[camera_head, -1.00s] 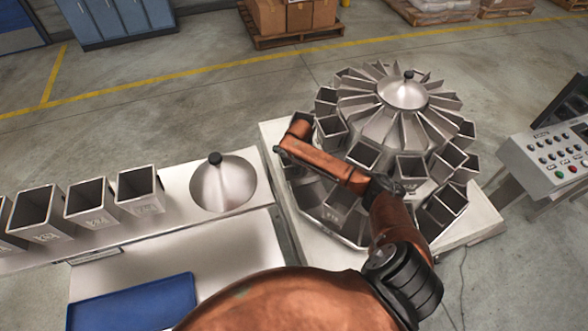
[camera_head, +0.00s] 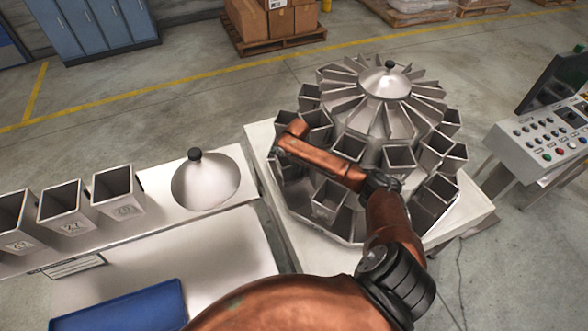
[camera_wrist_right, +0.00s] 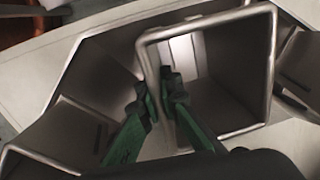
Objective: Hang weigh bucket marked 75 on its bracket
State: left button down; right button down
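My right arm reaches over the left side of the round weigher (camera_head: 385,120), which carries a ring of open steel buckets. The arm hides its own gripper in the head view. In the right wrist view my right gripper (camera_wrist_right: 160,92) has green fingers with dark tips, closed on the wall of an open square steel bucket (camera_wrist_right: 235,125). The bucket's number does not show there, and I cannot tell whether it sits on a bracket. A marked bucket (camera_head: 328,204) shows below my arm at the weigher; its number is too small to read. My left gripper is not in view.
Several marked buckets (camera_head: 121,190) stand in a row on the left bench, beside a steel cone (camera_head: 206,184) with a black knob. A blue tray (camera_head: 125,310) lies at the front. A control panel (camera_head: 545,140) stands at the right. Neighbouring buckets crowd the gripper closely.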

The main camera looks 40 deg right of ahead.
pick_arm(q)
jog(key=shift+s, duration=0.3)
pick_arm(e)
jog(key=shift+f, duration=0.3)
dwell(0.3)
jog(key=c, duration=2.1)
grip_release()
jog(key=shift+f, duration=0.1)
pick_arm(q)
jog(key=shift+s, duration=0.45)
pick_arm(e)
jog(key=shift+s+f, duration=0.1)
jog(key=shift+s, duration=0.05)
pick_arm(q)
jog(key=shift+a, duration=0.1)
